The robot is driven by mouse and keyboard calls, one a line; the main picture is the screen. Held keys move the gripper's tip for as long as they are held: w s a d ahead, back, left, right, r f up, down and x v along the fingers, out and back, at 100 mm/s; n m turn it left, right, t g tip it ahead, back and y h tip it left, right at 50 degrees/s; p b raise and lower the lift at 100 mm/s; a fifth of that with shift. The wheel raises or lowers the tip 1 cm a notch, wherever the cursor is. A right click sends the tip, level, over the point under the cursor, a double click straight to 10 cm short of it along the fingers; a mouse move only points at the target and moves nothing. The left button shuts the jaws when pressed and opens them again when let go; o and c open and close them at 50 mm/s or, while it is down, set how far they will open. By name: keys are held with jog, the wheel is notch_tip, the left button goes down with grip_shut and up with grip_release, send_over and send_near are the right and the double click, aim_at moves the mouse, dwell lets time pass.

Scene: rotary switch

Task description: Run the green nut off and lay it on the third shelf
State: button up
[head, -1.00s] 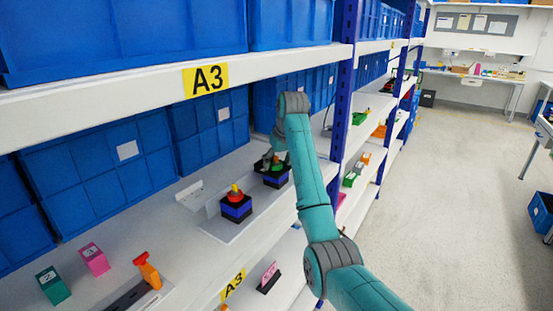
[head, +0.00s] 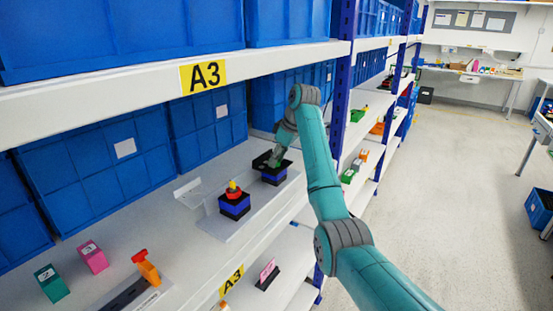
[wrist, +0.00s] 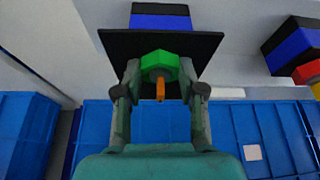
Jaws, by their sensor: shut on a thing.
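The green nut (wrist: 159,64) sits between my gripper's fingers in the wrist view, with an orange pin (wrist: 160,90) sticking out of its middle. A black plate (wrist: 120,43) and a blue and black block (wrist: 160,20) are right behind the nut. My gripper (wrist: 159,72) is shut on the nut. In the head view my gripper (head: 277,158) is over the farther blue and black block (head: 274,177) on the shelf, and the nut is mostly hidden there. I cannot tell how far along the pin the nut sits.
A second blue and black block (head: 235,209) with a red and yellow top stands close by on the same shelf (head: 165,226). Blue bins (head: 208,130) line the back. An upper shelf edge (head: 130,86) marked A3 runs above. Number 2 and 3 blocks stand at lower left.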

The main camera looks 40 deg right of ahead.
jog(key=n+y, duration=0.1)
jog(key=n, duration=0.1)
jog(key=n+g, duration=0.1)
jog(key=n, duration=0.2)
jog(key=shift+w+d+y, duration=0.15)
jog(key=shift+w+y, duration=0.05)
jog(key=shift+y, duration=0.2)
jog(key=o, duration=1.2)
